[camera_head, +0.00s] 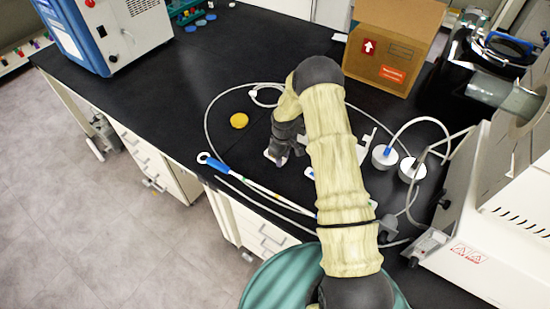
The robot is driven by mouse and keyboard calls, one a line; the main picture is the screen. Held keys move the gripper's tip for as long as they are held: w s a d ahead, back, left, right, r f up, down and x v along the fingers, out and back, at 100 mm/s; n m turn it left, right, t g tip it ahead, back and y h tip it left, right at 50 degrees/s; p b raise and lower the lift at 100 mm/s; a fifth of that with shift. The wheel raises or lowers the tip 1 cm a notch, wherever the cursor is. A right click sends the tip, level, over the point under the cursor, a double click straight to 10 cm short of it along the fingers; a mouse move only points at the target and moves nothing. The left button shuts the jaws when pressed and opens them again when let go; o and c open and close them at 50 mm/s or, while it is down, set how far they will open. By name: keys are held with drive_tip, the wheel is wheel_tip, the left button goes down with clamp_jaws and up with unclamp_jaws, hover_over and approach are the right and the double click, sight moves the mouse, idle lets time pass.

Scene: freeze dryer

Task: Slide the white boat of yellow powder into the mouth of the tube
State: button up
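My arm in its cream sleeve reaches over the black bench from the bottom of the picture. My gripper (279,158) points down close to the bench top, right of a yellow round thing (239,120). A small white and bluish patch shows at its fingertips; I cannot tell whether it is the boat or part of the fingers. The finger gap is too small to read. No white boat of yellow powder can be clearly made out; my arm hides part of the bench. A grey translucent tube (508,98) sticks out of the white machine at the right, its end pointing left.
A thin cable loops around my gripper. Two white round pieces (385,156) with hoses stand right of my arm. A cardboard box (392,45) is behind.

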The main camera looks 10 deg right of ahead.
drive_tip(key=shift+r+p, duration=1.7)
drive_tip(key=shift+r, duration=1.3)
